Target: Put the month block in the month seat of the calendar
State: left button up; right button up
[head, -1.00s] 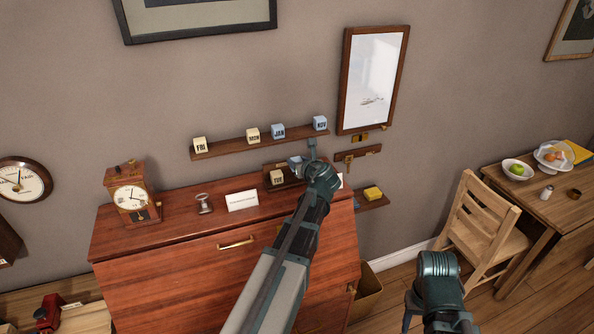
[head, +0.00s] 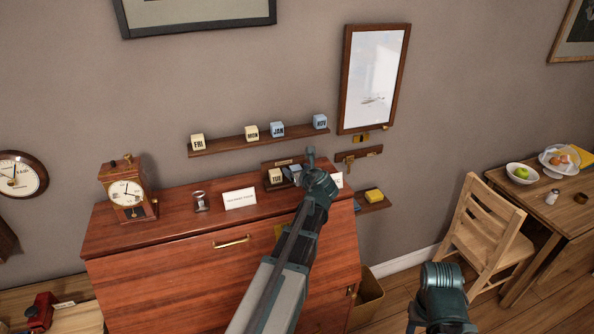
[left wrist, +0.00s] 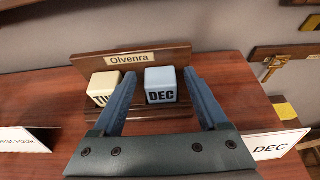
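The calendar (head: 268,187) is a dark wooden stand on top of the red-brown desk; in the left wrist view its backboard (left wrist: 185,55) carries an "Olvenra" plate. The blue month block (left wrist: 161,86), reading DEC, sits upright in the calendar, right of a cream day block (left wrist: 103,88). The blue block also shows partly in the head view (head: 292,171). My left gripper (left wrist: 160,95) is open, its fingers on either side of the blue block with gaps. My right arm shows low in the head view; its gripper (head: 413,315) is mostly hidden.
A wall shelf (head: 240,142) above holds cream FRI and MON blocks and blue JAN and NOV blocks. A clock (head: 128,192), a small metal object (head: 201,201) and a white card (head: 240,199) stand left of the calendar. A DEC card (left wrist: 272,145) stands to the right.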

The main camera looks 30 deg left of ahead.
pick_arm(q)
jog(key=shift+r, duration=0.1)
jog(key=shift+r+p, duration=0.25)
jog(key=shift+p, duration=0.05)
jog(key=p+v, duration=0.4)
jog(key=v, duration=0.8)
jog(key=shift+f, duration=0.15)
